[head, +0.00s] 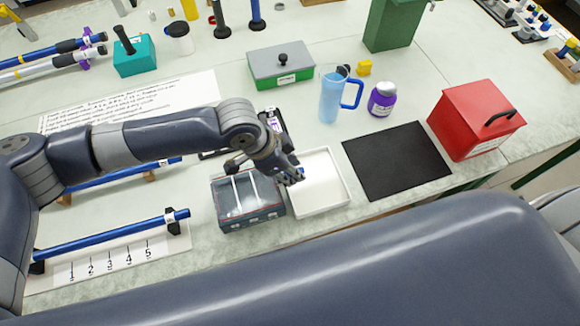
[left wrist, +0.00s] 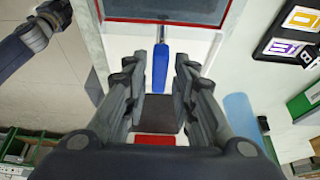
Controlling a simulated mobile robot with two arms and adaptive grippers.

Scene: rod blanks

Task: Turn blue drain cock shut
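The blue drain cock (left wrist: 160,67) shows in the left wrist view as a blue lever on a thin stem by the wall of the dark tank with a red edge (left wrist: 165,9). The lever points straight away from the tank, over the white tray. In the head view the tank (head: 252,218) stands left of the white tray (head: 328,192), and only a little blue shows at the fingers. My left gripper (head: 291,174) is open; in the left wrist view its fingers (left wrist: 157,100) stand either side of the lever's line, with gaps visible.
A black mat (head: 397,160), red box (head: 474,122) and purple-labelled jar (head: 382,100) are to the right. A blue jug (head: 331,96) and a grey-lidded green box (head: 281,66) stand behind. A blue rod (head: 110,235) lies on supports at left. A large dark arm link of mine hides the front.

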